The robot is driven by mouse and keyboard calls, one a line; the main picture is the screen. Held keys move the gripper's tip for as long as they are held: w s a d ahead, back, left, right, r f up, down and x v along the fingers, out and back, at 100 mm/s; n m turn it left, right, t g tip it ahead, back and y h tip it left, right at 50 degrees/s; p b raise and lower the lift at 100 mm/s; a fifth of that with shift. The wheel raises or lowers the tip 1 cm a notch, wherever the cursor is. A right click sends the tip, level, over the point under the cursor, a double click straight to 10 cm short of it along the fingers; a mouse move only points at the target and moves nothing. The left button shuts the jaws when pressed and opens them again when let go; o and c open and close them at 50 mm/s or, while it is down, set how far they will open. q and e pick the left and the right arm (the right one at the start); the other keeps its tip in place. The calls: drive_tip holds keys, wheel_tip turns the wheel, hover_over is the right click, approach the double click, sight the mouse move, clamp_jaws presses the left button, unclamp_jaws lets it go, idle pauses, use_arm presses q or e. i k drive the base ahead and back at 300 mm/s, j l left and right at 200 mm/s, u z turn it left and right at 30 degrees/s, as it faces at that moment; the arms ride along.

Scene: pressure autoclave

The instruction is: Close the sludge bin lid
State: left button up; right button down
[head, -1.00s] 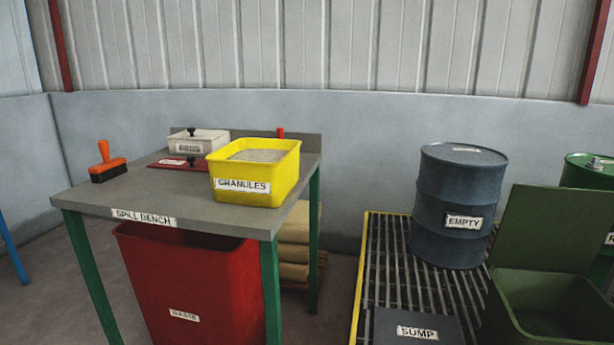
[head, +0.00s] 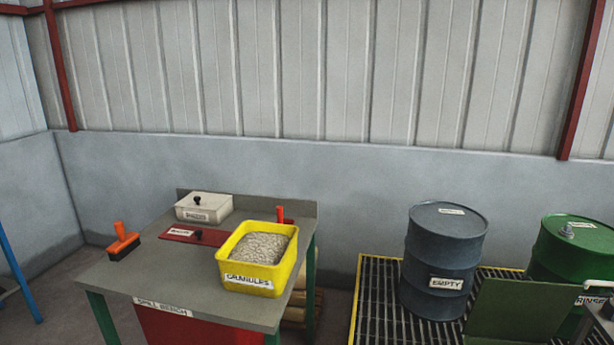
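A dark green lid panel (head: 515,312) stands raised at the lower right of the head view. It looks like the lid of the sludge bin, standing open. The bin's body is below the picture edge and no label on it shows. A grey and dark part of my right gripper (head: 602,298) shows at the right edge, just right of the lid and in front of the green drum. Its fingertips cannot be made out clearly. My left gripper is out of view.
A dark drum marked EMPTY (head: 446,260) and a green drum (head: 572,247) stand on a yellow-edged grating (head: 378,300) behind the lid. The spill bench (head: 190,295) at left holds a yellow granules tub (head: 228,268), a white box (head: 204,207) and an orange-handled brush (head: 124,241).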

sight(527, 310)
drive_tip(key=z, duration=1.4)
